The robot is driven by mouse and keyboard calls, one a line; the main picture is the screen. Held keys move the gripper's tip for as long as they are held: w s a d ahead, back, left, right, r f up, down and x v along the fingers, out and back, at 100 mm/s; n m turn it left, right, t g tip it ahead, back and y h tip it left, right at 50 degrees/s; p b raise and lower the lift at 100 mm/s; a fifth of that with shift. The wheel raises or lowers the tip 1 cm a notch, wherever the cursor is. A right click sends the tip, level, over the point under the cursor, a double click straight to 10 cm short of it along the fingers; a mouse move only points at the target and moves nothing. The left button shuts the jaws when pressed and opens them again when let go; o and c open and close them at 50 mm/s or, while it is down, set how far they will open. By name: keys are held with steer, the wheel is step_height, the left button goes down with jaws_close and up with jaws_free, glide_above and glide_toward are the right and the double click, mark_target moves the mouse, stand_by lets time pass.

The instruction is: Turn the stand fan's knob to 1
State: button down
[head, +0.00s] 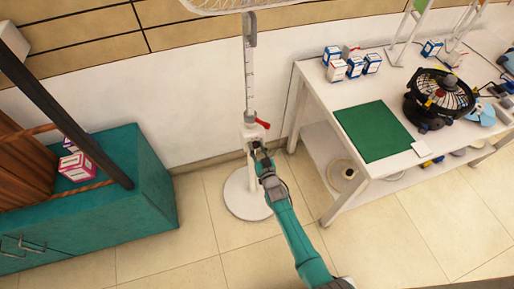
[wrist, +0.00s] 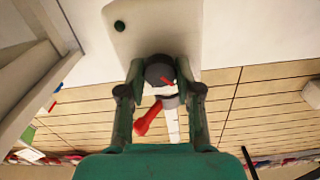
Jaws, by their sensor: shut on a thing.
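The stand fan (head: 249,75) has a white pole and a round white base (head: 240,196); its grille is cut off at the top of the head view. Its white control housing also shows in the wrist view (wrist: 128,45). The round dark grey knob (wrist: 156,68) has a red pointer mark, tilted toward the lower right of the picture. No numerals are readable. My gripper (wrist: 160,72) is shut on the knob, one finger on each side. In the head view my gripper (head: 256,148) reaches the housing from the front, and the knob is hidden.
A red lever (head: 262,123) sticks out from the pole above the housing. A white table (head: 312,95) with a green mat (head: 372,131), boxes and a black fan (head: 440,92) stands right. A teal cabinet (head: 150,165) stands left. Tiled floor in front is clear.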

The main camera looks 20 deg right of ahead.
steer(key=shift+m, duration=1.6)
steer(key=c, duration=0.8)
jaws_free()
steer(key=shift+s, duration=0.1)
steer(key=s, duration=1.1)
steer(key=shift+s, duration=0.4)
